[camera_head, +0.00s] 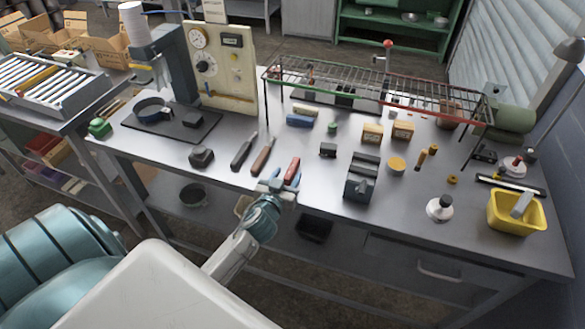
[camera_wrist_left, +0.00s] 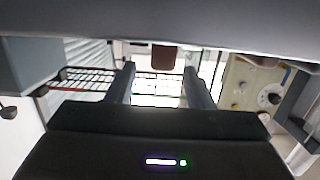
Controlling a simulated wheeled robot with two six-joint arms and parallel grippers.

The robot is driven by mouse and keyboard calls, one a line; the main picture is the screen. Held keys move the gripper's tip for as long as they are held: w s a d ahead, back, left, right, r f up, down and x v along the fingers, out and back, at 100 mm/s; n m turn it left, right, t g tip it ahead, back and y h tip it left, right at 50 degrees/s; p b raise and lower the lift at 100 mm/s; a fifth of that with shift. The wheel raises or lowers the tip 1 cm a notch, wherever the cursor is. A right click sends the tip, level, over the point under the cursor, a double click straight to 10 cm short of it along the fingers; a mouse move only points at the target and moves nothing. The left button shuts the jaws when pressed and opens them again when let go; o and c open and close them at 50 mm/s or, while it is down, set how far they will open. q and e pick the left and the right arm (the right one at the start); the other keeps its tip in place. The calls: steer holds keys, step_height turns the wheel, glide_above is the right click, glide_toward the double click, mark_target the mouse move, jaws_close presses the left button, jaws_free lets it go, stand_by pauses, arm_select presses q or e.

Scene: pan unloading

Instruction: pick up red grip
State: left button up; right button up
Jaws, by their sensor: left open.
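The red grip (camera_head: 292,170) lies on the grey workbench near its front edge, to the right of a brown-handled tool (camera_head: 262,157) and a black-handled tool (camera_head: 244,151). My left gripper (camera_head: 277,183) is at the bench's front edge, just in front of the red grip and slightly left of it. Its jaws are open, with no object seen held. In the left wrist view, which appears upside down, the two fingers (camera_wrist_left: 160,84) stand apart. A dark reddish-brown thing (camera_wrist_left: 163,57) shows beyond them; I cannot tell which handle it is. My right gripper is out of view.
A dark grey block-like fixture (camera_head: 361,178) stands right of the red grip. A wire rack (camera_head: 375,86) spans the back of the bench. A dial panel (camera_head: 222,65) stands at the left, and a yellow bin (camera_head: 512,219) sits at the right.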

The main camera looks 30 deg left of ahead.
mark_target(291, 169)
arm_select(q)
steer(key=shift+w+a+p, duration=0.15)
steer(key=shift+w+p, duration=0.3)
steer(key=shift+w, duration=0.1)
steer(key=p+x, duration=0.1)
steer(key=x, duration=0.2)
steer(key=shift+w+f, duration=0.1)
steer(key=shift+f, duration=0.05)
steer(key=shift+w+a+f+p, duration=0.2)
steer(key=shift+w+p, duration=0.1)
steer(key=shift+w, duration=0.15)
steer(key=shift+s, duration=0.1)
steer(key=shift+c, duration=1.4)
jaws_close()
